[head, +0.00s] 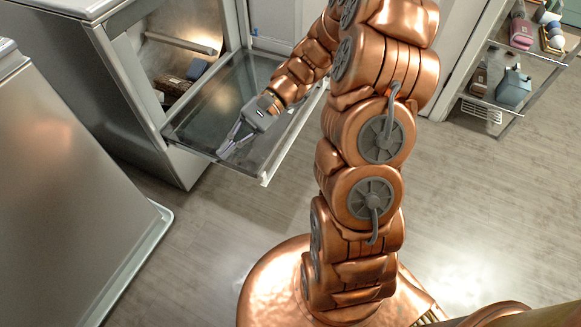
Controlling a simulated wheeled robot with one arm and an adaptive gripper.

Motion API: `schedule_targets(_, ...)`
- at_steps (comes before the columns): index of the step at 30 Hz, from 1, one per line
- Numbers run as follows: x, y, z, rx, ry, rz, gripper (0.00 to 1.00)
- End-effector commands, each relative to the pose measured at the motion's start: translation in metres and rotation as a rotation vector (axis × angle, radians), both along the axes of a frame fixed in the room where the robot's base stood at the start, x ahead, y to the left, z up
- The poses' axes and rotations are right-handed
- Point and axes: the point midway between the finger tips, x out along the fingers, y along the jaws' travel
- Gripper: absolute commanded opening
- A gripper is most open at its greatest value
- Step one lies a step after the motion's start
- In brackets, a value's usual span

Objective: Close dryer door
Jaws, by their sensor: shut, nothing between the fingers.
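The dryer (75,78) is a grey machine at the upper left with its front opening uncovered. Its door (270,155) is hinged down and stands open, roughly level, with a dark glass-like panel inside a pale frame. My gripper (225,152) is over the door's near left part, close to its front edge, with its fingers together and empty. I cannot tell whether the fingertips touch the door. My arm hides part of the door's right side.
Dark items (176,90) lie inside the dryer opening. A large grey appliance (70,190) stands at the left front. A shelf cart (505,85) with boxes and bottles is at the upper right. The wood floor (480,210) is clear at right.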

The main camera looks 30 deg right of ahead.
Motion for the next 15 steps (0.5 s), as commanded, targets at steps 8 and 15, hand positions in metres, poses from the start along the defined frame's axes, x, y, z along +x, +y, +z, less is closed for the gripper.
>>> schedule_targets(8,0.05,-0.044,-0.081,0.189,0.101,-0.235,0.0)
schedule_targets(15,0.083,-0.096,-0.156,0.332,0.172,-0.449,0.0)
